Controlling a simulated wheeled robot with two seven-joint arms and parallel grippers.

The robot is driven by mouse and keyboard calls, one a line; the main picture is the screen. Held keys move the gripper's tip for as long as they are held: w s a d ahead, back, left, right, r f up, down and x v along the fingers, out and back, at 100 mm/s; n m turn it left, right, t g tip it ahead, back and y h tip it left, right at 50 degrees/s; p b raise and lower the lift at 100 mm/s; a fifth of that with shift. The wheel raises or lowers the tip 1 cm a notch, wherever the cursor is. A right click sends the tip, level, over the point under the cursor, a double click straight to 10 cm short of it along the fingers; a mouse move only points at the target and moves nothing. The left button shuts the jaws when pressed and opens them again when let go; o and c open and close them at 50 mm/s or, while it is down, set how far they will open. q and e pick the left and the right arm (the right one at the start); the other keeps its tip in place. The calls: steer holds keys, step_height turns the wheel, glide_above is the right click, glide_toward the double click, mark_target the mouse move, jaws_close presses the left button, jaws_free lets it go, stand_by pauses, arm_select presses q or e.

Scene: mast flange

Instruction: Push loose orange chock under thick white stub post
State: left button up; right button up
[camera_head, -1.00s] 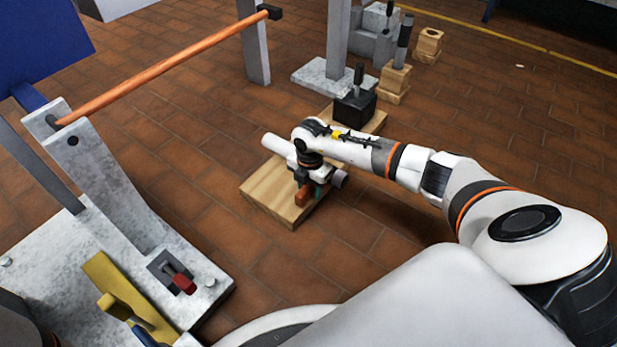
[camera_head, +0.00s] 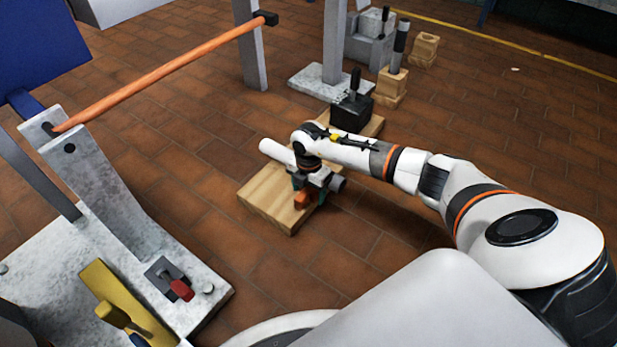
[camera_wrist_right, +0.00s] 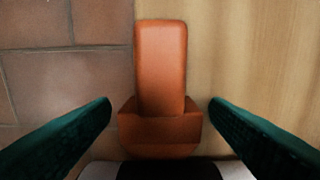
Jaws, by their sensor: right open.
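The orange chock (camera_head: 302,200) is at the near edge of a wooden board (camera_head: 262,196). In the right wrist view the chock (camera_wrist_right: 160,75) has a long upper part on a wider block, at the border between board and floor tiles. My right gripper (camera_head: 310,188) is at the chock. Its green fingers (camera_wrist_right: 160,108) are open on either side, with visible gaps, not gripping it. My left gripper is not in view.
A grey-white frame (camera_head: 120,205) with an orange bar (camera_head: 160,75) and a red-handled fitting (camera_head: 180,290) stands at left. Tiled floor is open between frame and board.

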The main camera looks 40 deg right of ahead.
step_height(320, 180, up, 12)
steer(key=p, duration=0.9)
